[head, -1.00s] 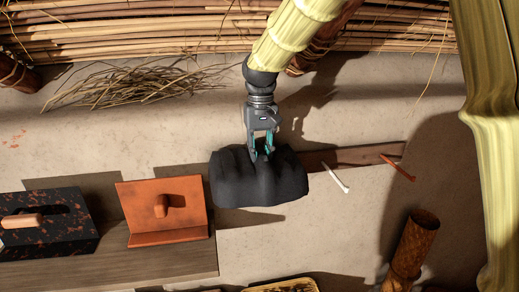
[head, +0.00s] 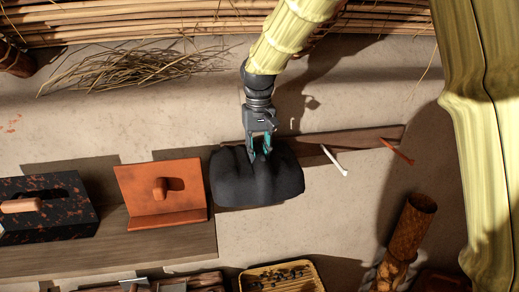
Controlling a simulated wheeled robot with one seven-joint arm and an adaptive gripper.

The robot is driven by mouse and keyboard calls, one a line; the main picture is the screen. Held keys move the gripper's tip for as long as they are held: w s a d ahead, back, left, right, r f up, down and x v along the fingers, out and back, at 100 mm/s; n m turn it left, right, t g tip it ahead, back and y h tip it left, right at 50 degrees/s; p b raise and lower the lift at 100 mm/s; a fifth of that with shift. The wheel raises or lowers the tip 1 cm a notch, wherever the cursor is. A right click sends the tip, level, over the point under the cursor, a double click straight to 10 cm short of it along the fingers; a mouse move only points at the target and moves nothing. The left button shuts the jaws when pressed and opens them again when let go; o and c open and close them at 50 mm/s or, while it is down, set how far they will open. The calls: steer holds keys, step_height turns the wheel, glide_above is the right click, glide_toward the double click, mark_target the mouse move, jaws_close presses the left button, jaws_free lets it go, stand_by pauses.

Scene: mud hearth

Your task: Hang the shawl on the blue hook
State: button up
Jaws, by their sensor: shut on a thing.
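The shawl (head: 257,182) is a dark grey, folded cloth bundle. My gripper (head: 260,156) points down and is shut on the top middle of the shawl. The shawl hangs in front of the left part of a brown wooden rail (head: 372,137) on the wall. A white hook (head: 334,160) and an orange-red hook (head: 397,151) stick out of the rail to the right of the shawl, apart from it. No blue hook shows; the shawl and gripper cover part of the rail. I cannot tell whether the shawl touches the rail.
An orange box-like piece with a knob (head: 185,181) and a black speckled box (head: 65,236) are on a wooden shelf (head: 150,248) at left. A woven tube (head: 409,238) stands at lower right. A tray (head: 312,286) is at the bottom. Bamboo poles (head: 150,25) line the top.

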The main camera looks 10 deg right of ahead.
steer(key=shift+w+f+b, duration=0.1)
steer(key=shift+f+b, duration=0.25)
steer(key=shift+f, duration=1.1)
steer(key=o, duration=0.9)
steer(key=shift+o, duration=0.2)
steer(key=shift+f, duration=0.1)
